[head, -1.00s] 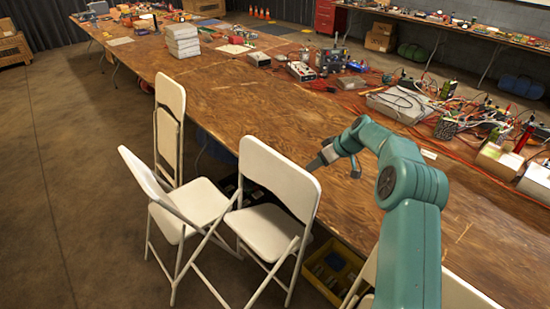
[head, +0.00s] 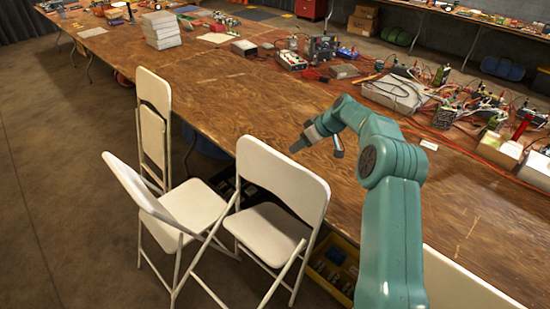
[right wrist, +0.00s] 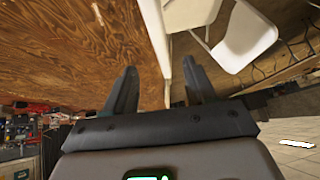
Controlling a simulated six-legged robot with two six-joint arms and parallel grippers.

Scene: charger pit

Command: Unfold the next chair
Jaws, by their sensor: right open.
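A folded white chair (head: 155,105) stands upright against the table's left edge in the head view. Two unfolded white chairs stand in front of it: the left one (head: 196,206) and the nearer one (head: 268,235), whose backrest (head: 285,178) rises beside the table edge. Part of another white chair (head: 462,290) shows at the bottom right, mostly cut off. My right gripper (head: 316,149) is open and empty above the table, just right of the nearer backrest. In the right wrist view its fingers (right wrist: 160,86) are spread, with a white chair edge (right wrist: 154,35) beyond them. My left gripper is out of view.
The long wooden table (head: 235,90) carries a paper stack (head: 160,30), electronics and cables along its far side. A yellow bin (head: 335,262) sits under the near edge. The floor (head: 60,170) left of the chairs is clear.

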